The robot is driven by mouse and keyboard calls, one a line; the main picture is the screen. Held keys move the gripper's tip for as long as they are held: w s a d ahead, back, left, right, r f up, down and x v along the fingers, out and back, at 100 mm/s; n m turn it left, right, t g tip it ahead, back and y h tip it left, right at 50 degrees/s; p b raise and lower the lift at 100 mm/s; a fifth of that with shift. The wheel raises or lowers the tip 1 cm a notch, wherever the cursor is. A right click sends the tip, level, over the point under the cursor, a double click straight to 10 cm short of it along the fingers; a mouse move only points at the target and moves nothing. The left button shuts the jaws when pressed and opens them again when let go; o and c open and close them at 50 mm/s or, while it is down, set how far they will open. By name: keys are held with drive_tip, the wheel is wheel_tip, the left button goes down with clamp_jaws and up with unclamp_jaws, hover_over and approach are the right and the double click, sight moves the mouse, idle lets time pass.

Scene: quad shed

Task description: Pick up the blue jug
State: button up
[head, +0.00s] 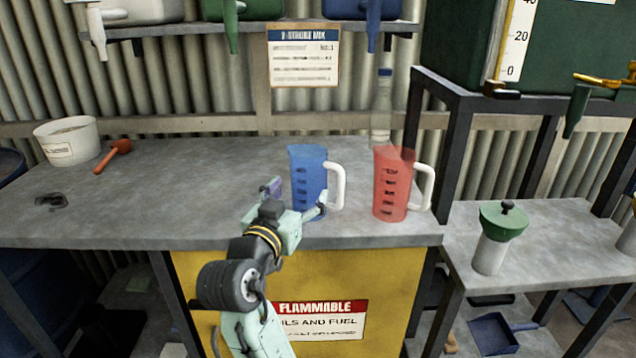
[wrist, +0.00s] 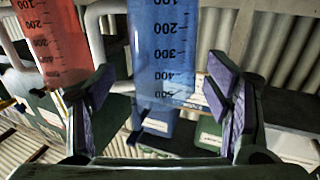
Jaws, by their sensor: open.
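The blue jug (head: 308,178) stands upright on the grey workbench, with its white handle on the right side. My gripper (head: 296,200) is at the front of the jug, low on its side. In the wrist view, my gripper (wrist: 165,95) is open, and the blue jug (wrist: 163,45) shows between its two purple-padded fingers. The picture there is upside down. I cannot tell whether either pad touches the jug. The lower front of the jug is partly hidden by my gripper in the head view.
A red jug (head: 391,185) stands close to the right of the blue jug, also in the wrist view (wrist: 52,40). A clear bottle (head: 381,110) stands behind. A white tub (head: 68,140) and red scoop (head: 114,155) are at left. The workbench (head: 190,185) is clear left of centre.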

drive_tip(key=shift+f+p+x, duration=0.2)
drive_tip(key=shift+p+x, duration=0.35)
drive_tip(key=shift+x, duration=1.15)
drive_tip(key=shift+f+p+x, duration=0.2)
drive_tip(key=shift+p+x, duration=0.35)
drive_tip(key=shift+x, duration=1.2)
drive_tip(key=shift+a, duration=0.1)
drive_tip(key=shift+c, duration=0.6)
drive_tip(key=c, duration=0.9)
drive_tip(key=shift+o, duration=0.2)
drive_tip(key=shift+r, duration=0.1)
